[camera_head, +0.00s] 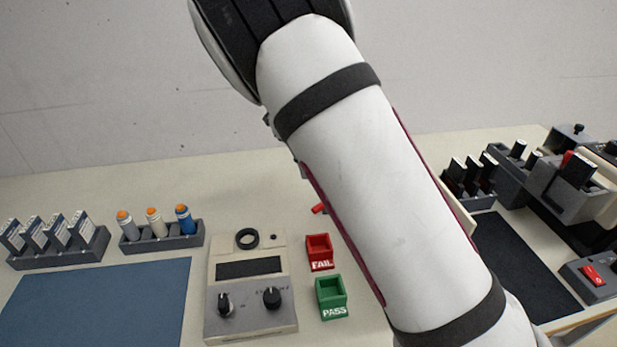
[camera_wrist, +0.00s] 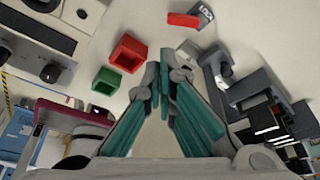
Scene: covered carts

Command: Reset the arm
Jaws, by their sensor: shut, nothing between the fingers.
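My white arm (camera_head: 385,190) crosses the middle of the head view from lower right to upper left, over the table. In the wrist view my gripper (camera_wrist: 165,58) points toward the table with its teal-padded fingers shut and nothing between the tips. The gripper's tips are not visible in the head view. The red FAIL bin (camera_head: 319,252) and the green PASS bin (camera_head: 331,297) stand left of my arm. They also show in the wrist view, the red bin (camera_wrist: 128,54) left of the fingertips and the green bin (camera_wrist: 106,80) further left.
A grey device with knobs (camera_head: 250,300) stands left of the bins. Dark machinery (camera_head: 570,190) and a red switch box (camera_head: 592,277) stand at right.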

